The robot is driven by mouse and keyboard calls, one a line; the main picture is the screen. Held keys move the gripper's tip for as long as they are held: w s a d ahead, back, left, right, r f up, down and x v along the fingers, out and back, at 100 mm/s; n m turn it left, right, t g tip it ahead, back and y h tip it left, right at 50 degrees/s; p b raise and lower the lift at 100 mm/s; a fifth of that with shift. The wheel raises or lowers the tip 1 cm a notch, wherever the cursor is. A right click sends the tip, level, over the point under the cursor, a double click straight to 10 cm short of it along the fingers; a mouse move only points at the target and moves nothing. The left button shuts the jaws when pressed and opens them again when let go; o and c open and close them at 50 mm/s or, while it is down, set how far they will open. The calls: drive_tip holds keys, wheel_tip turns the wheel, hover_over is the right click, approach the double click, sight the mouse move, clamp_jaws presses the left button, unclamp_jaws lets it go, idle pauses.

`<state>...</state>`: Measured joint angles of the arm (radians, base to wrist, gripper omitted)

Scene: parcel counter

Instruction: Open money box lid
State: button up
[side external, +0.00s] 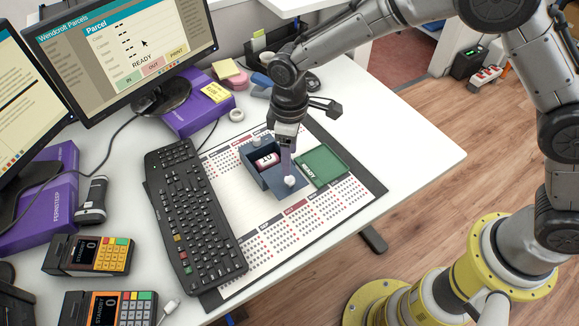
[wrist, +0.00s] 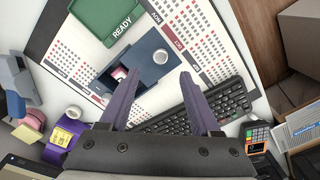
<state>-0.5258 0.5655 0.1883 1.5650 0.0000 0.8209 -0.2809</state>
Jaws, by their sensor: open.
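The money box (side external: 253,172) is a dark blue-grey box on the printed desk mat. Its lid (side external: 297,196) bears a white round knob (side external: 290,181) and sits off to one side of the opening. A pink-and-white roll marked 10 (side external: 266,159) shows inside the box. In the wrist view the lid's knob (wrist: 161,56) lies just beyond the fingertips, and the opening with the pink roll (wrist: 119,73) is to its left. My gripper (side external: 289,172) is above the knob, pointing down. Its purple fingers (wrist: 163,74) are apart with nothing between them.
A green tray marked READY (side external: 322,166) lies right beside the box. A black keyboard (side external: 192,210) is to the left, with card terminals (side external: 92,255) beyond it. Monitors and purple boxes stand behind. The white desk (side external: 400,140) is clear to the right.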

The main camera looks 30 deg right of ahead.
wheel_tip(320, 180, up, 6)
drive_tip(key=shift+r, duration=0.2)
